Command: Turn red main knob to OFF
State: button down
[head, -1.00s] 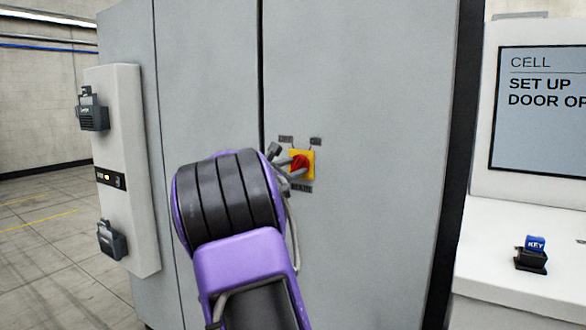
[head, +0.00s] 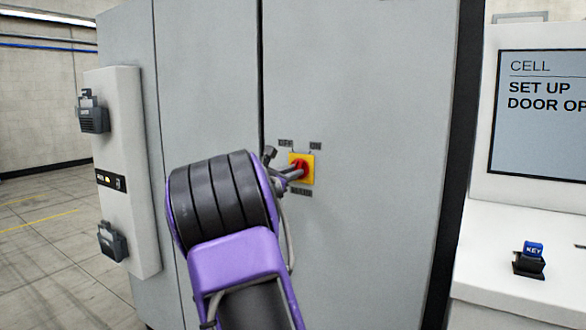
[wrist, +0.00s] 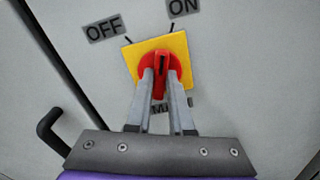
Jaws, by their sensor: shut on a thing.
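The red main knob (head: 300,165) sits on a yellow square plate (head: 308,178) on the grey cabinet door. In the wrist view the knob (wrist: 152,70) shows a dark slot or mark near its top, and the yellow plate (wrist: 178,46) looks tilted. An OFF label (wrist: 103,27) is at upper left and an ON label (wrist: 184,7) at upper right, each with a short black line toward the plate. My gripper (wrist: 160,88) has both fingers against the knob's sides, shut on it. A lower label is partly hidden by the fingers.
The grey cabinet (head: 375,105) fills the middle, with a door seam left of the knob. A black handle (wrist: 50,130) shows at lower left in the wrist view. A white console with a screen (head: 540,110) and a blue KEY block (head: 534,248) stands right. A white panel (head: 125,190) is at left.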

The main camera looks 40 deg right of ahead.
jog(key=n+p, duration=0.1)
jog(key=n, duration=0.1)
jog(key=n+p, duration=0.1)
jog(key=p, duration=0.1)
jog(key=n+p, duration=0.2)
jog(key=shift+r+n, duration=0.25)
jog(key=shift+n, duration=0.05)
jog(key=shift+f+n+p, duration=0.15)
jog(key=shift+n+p, duration=0.4)
jog(key=shift+n, duration=0.55)
jog(key=shift+f+n+p, duration=0.1)
jog(key=shift+n+p, duration=0.4)
jog(key=shift+n, duration=0.6)
jog(key=c, duration=0.8)
grip_release()
